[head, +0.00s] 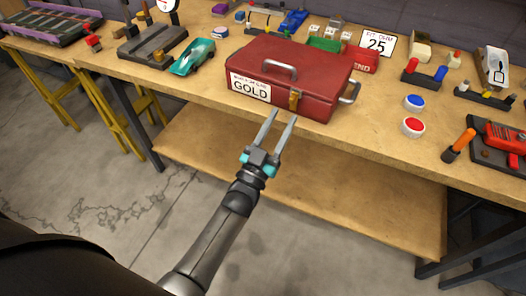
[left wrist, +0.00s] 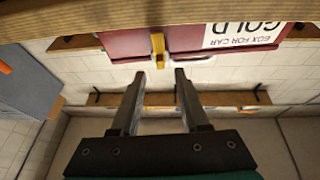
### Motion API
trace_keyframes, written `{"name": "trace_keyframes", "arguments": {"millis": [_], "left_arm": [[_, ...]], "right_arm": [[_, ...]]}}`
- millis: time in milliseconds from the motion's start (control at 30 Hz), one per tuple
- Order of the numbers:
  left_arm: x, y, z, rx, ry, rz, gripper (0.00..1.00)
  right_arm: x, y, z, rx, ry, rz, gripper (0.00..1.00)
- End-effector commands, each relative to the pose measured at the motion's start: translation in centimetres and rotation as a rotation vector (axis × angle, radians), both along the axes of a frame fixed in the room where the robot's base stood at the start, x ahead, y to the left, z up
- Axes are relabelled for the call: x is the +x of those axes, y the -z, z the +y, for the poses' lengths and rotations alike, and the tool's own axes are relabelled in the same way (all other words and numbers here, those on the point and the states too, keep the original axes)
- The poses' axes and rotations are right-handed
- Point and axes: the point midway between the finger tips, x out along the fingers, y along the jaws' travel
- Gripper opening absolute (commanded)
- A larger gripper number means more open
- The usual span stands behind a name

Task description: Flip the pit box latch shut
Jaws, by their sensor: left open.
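The red pit box (head: 320,103) stands on the wooden bench with its lid down and a white label reading GOLD on its front. Its brass-yellow latch (head: 294,101) is on the front face, right of the label; I cannot tell if it is fastened. The latch also shows in the left wrist view (left wrist: 158,44), just beyond the fingertips. My left gripper (head: 283,113) is in front of the box, below the latch and apart from it. Its two fingers (left wrist: 160,72) are spread with nothing between them. My right gripper is not in view.
The bench's front edge (head: 215,105) lies under my left fingers. A teal car (head: 194,57) is left of the box. Blue (head: 414,102) and red (head: 413,126) buttons are to its right, beside an orange-handled tool (head: 459,145). A lower shelf (head: 330,190) runs beneath.

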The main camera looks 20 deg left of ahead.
Motion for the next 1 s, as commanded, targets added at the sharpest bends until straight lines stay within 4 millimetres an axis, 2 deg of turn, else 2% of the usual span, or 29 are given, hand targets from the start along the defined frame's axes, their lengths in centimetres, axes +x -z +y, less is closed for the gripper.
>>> {"name": "trace_keyframes", "arguments": {"millis": [200,400,600,1000], "left_arm": [[-4.9,2.0,0.6,0.000,0.000,0.004,0.45],[-8.1,3.4,1.0,0.003,0.000,0.003,0.45],[-9.5,3.9,1.2,0.002,-0.001,-0.001,0.45],[-9.6,4.0,1.2,0.001,0.000,-0.001,0.45]], "right_arm": [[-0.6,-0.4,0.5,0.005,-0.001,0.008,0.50],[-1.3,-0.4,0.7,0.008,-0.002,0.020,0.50],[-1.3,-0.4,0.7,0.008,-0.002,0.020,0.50],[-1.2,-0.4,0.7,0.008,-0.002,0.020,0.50]]}}
